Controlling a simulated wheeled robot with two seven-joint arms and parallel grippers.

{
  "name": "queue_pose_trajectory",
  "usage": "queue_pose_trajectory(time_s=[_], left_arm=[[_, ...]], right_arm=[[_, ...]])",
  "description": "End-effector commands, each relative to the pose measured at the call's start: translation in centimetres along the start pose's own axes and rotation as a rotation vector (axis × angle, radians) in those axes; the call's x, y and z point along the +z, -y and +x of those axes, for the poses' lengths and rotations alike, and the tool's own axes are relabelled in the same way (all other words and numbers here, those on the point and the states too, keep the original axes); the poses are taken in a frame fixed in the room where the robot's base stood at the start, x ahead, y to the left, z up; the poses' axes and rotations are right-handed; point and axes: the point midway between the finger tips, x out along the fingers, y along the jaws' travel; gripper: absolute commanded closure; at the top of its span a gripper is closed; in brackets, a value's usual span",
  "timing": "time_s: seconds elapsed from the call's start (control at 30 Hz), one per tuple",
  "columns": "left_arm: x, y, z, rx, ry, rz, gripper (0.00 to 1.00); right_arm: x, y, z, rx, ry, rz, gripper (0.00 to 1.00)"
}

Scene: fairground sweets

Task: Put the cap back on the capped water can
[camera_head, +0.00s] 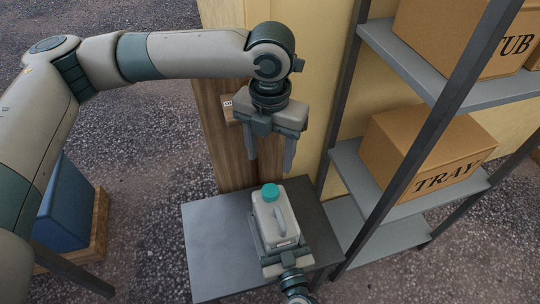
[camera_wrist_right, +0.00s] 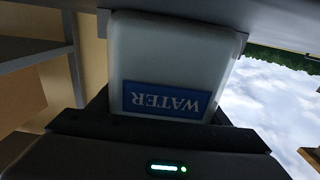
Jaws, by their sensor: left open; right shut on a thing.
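The water can (camera_head: 266,224) is a pale grey-white jug with a handle, upright on a grey table. A teal cap (camera_head: 270,194) sits at the top of its neck; how tightly it is seated I cannot tell. My left gripper (camera_head: 270,163) is open and empty, pointing down above the cap and apart from it. My right gripper (camera_head: 280,248) is shut on the can from the near side. In the right wrist view the can (camera_wrist_right: 170,60) fills the middle between the fingers, with an upside-down blue WATER label (camera_wrist_right: 168,100).
The grey table (camera_head: 215,240) has free room left of the can. A metal shelf rack (camera_head: 365,155) with cardboard boxes marked TRAY (camera_head: 405,160) and TUB (camera_head: 450,35) stands close on the right. A wooden panel (camera_head: 225,140) is behind. A blue container (camera_head: 65,210) is at left.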

Motion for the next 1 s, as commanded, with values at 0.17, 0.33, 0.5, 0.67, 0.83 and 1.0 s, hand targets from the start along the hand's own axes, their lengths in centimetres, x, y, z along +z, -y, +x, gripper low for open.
queue_pose_trajectory(time_s=[0.17, 0.33, 0.5, 0.67, 0.83, 1.0], left_arm=[[0.0, 0.0, 0.0, 0.000, 0.000, 0.000, 0.45], [0.0, 0.0, 0.0, 0.000, 0.000, 0.000, 0.45], [0.0, 0.0, 0.0, 0.000, 0.000, 0.000, 0.45], [0.0, 0.0, 0.0, 0.000, 0.000, 0.000, 0.45], [0.0, 0.0, 0.0, 0.000, 0.000, 0.000, 0.45], [0.0, 0.0, -0.1, 0.000, 0.000, 0.000, 0.45]], right_arm=[[0.0, -0.1, 0.0, 0.001, 0.000, -0.002, 0.13], [0.0, 0.0, 0.0, 0.000, 0.000, -0.001, 0.08], [0.0, 0.0, -0.1, 0.000, 0.000, -0.001, 0.08], [0.1, 0.0, -0.7, 0.000, 0.001, -0.001, 0.08], [0.1, 0.0, -2.4, 0.000, 0.002, -0.001, 0.08], [0.1, 0.0, -5.2, -0.001, 0.003, -0.002, 0.08]])
